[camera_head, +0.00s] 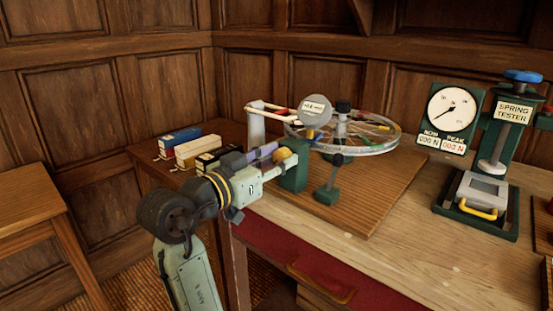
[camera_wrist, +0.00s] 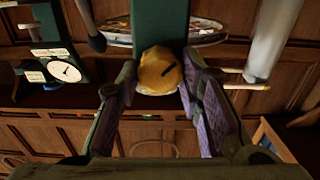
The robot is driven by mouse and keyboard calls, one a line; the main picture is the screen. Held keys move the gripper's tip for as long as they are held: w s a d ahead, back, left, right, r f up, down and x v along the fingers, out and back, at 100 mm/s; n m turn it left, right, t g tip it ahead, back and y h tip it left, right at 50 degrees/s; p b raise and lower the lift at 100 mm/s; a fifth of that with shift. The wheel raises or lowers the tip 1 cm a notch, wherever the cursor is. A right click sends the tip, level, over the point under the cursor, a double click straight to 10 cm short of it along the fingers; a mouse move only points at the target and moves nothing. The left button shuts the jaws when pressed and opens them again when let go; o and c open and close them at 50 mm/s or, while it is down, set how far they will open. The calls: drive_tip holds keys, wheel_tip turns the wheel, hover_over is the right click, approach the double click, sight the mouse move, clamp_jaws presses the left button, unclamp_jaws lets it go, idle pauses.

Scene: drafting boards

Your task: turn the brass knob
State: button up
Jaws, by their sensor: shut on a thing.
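The brass knob (camera_head: 281,154) is on the near side of a green upright stand (camera_head: 293,174) on a wooden board. The fingers' far contact faces are partly hidden.
A spring tester (camera_head: 487,150) with a dial is at the right. Several small boxes (camera_head: 180,142) lie on the table at the left. The bench front (camera_head: 420,260) is clear.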

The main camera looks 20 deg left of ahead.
drive_tip(key=c, duration=0.3)
drive_tip(key=shift+c, duration=0.2)
drive_tip(key=shift+r+n+p, duration=0.1)
drive_tip(key=shift+n+p, duration=0.3)
